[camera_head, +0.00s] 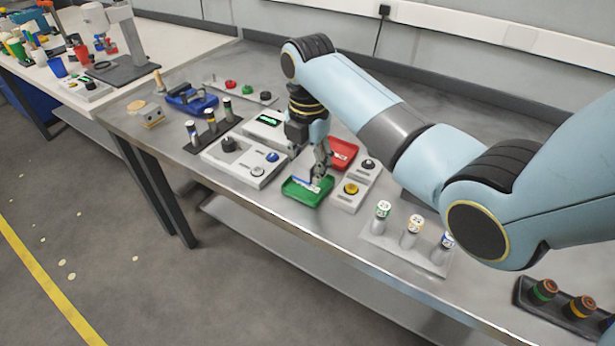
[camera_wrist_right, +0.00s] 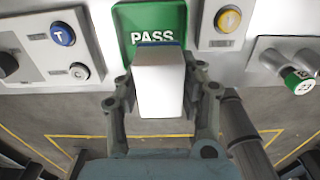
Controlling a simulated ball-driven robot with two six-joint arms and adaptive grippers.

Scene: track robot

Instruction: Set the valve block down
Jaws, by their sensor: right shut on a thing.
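My right gripper (camera_head: 317,180) is shut on the valve block (camera_wrist_right: 160,85), a pale white block with a blue far end. The fingers grip its two sides in the right wrist view. In the head view the gripper points down at the green tray (camera_head: 302,197), and the block is mostly hidden by the fingers. The tray is marked PASS in the wrist view (camera_wrist_right: 148,20). The block overlaps the tray there; I cannot tell whether it touches the tray's floor. My left gripper is not in view.
A red tray (camera_head: 343,153) lies just behind the green one. A box with a yellow button (camera_head: 351,188) is to the right, and a grey box with a blue button (camera_head: 272,157) to the left. White-topped cylinders (camera_head: 383,210) stand further right. The bench's front edge is close.

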